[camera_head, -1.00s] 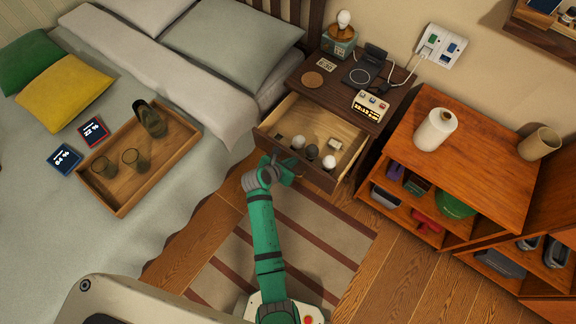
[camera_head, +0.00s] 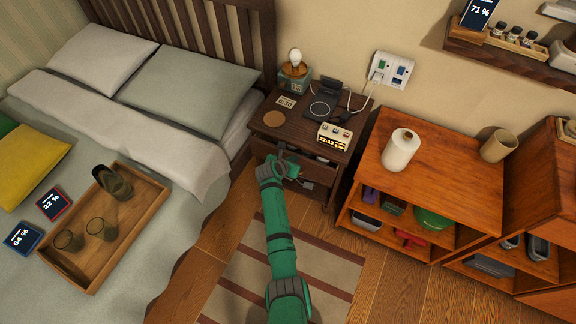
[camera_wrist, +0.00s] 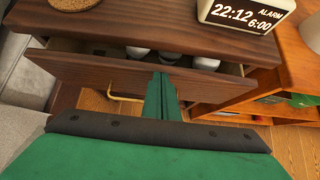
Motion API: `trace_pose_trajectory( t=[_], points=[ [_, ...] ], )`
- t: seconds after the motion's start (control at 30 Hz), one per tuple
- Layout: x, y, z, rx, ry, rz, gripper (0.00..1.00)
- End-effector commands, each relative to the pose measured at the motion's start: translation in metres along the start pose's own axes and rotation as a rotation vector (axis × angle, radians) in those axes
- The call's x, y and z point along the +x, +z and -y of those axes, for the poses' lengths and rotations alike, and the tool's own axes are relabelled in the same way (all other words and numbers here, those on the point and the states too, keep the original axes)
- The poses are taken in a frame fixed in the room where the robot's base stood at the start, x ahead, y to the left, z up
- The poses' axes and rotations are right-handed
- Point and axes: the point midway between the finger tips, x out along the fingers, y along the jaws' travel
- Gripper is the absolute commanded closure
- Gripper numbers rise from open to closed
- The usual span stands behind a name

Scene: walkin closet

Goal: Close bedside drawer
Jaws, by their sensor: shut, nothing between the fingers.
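The dark wooden bedside table (camera_head: 294,131) stands between the bed and an orange wooden shelf unit. Its top drawer (camera_wrist: 100,75) is open by a small amount; in the wrist view a narrow gap shows behind its front, with several whitish round items (camera_wrist: 172,57) inside. My gripper (camera_head: 290,168) is at the drawer front, and in the wrist view my green fingers (camera_wrist: 162,98) are together, pointing at the upper middle of that front. They look to be touching it or very close. The arm hides part of the drawer in the head view.
The bed with a wooden tray (camera_head: 150,205) is at left. The orange shelf unit (camera_head: 455,165) stands close at right. An alarm clock (camera_head: 333,138), a round coaster (camera_head: 274,119) and a charger lie on the table top. A striped rug (camera_head: 330,262) covers the floor in front.

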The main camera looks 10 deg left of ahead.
Motion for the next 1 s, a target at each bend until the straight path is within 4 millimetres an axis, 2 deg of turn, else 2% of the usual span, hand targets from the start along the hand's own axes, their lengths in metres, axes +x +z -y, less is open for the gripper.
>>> trace_pose_trajectory(
  t=[0.7,0.87,1.0],
  points=[
    [0.004,0.004,-0.002,-0.004,0.005,0.001,1.00],
    [-0.004,-0.004,-0.002,-0.003,0.004,-0.001,1.00],
    [-0.018,-0.018,-0.005,-0.003,0.006,-0.001,1.00]
  ],
)
